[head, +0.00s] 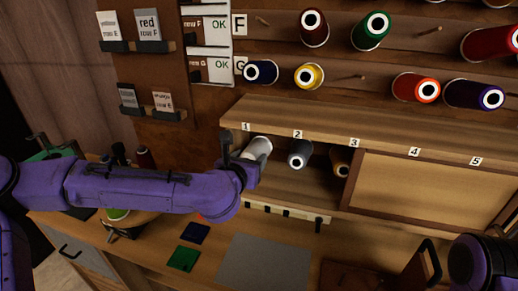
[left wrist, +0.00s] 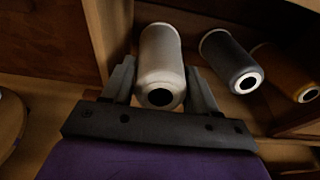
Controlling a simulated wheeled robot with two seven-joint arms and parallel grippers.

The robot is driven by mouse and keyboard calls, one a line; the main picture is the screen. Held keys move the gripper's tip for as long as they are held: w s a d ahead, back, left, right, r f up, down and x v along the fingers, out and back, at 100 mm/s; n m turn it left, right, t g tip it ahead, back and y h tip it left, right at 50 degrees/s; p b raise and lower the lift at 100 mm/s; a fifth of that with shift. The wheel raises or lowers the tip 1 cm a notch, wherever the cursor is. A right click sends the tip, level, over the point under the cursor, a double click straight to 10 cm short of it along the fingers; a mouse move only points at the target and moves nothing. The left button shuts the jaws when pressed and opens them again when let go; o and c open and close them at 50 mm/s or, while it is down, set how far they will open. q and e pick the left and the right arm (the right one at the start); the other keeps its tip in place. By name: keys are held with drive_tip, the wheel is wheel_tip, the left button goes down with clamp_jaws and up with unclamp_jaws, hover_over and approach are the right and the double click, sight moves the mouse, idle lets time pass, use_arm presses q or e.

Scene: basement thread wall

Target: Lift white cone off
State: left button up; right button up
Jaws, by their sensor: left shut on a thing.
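The white cone (head: 258,147) lies in the cubby marked 1, under the wooden shelf. In the left wrist view the white cone (left wrist: 161,62) is between the two fingers of my left gripper (left wrist: 160,88), its dark hole facing the camera. My left gripper (head: 245,162) is shut on the white cone at the cubby's front opening. The far end of the cone reaches back into the cubby; whether it touches the cubby floor is unclear. My right gripper is not in view; only a dark part of my right arm shows at the lower right.
A grey cone (head: 299,152) lies at number 2 and a brown cone (head: 340,160) at number 3, close on the right. A wooden panel (head: 430,190) closes the space under 4 and 5. Coloured cones hang on pegs above. A grey mat (head: 264,264) lies on the bench below.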

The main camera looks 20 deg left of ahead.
use_arm(q)
drive_tip(key=v, duration=0.6)
drive_tip(key=shift+s, duration=0.3)
drive_tip(key=s+r+b, duration=0.1)
drive_tip(key=s+b, duration=0.1)
drive_tip(key=s+r+b, duration=0.2)
drive_tip(key=b, duration=0.1)
drive_tip(key=shift+a+b, duration=0.1)
drive_tip(key=shift+b, duration=0.25)
idle(0.3)
drive_tip(key=shift+f, duration=0.1)
